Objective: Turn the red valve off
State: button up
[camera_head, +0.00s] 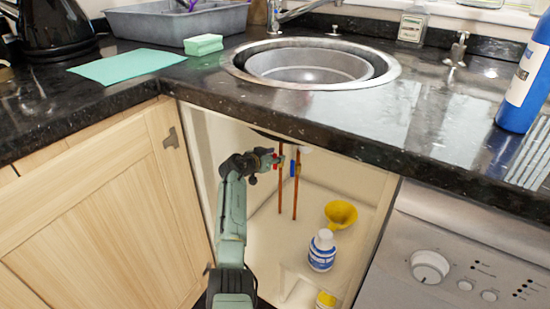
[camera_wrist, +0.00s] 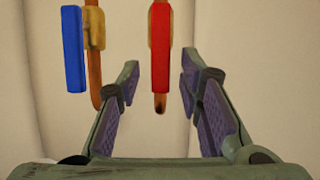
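The red valve (camera_wrist: 161,45) has a long red lever hanging straight down along its copper pipe in the wrist view. In the head view, only a small red part (camera_head: 276,160) shows at my gripper's tip, inside the open cupboard under the sink. My gripper (camera_wrist: 160,72) is open, with one finger on each side of the lever's lower end in the picture. Gaps show on both sides, and neither finger appears to touch it. How deep the lever sits between the fingers is hard to tell. In the head view, my gripper (camera_head: 268,159) partly hides the valve.
A blue valve lever (camera_wrist: 73,48) hangs just left of the red one. Two copper pipes (camera_head: 295,198) run down the cupboard. A yellow funnel (camera_head: 341,214) and a white-and-blue bottle (camera_head: 322,251) stand to the right. The cupboard door (camera_head: 105,215) is at the left.

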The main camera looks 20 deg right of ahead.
jog(key=shift+w+d+f, duration=0.1)
jog(key=shift+w+d, duration=0.1)
jog(key=shift+c, duration=0.4)
grip_shut()
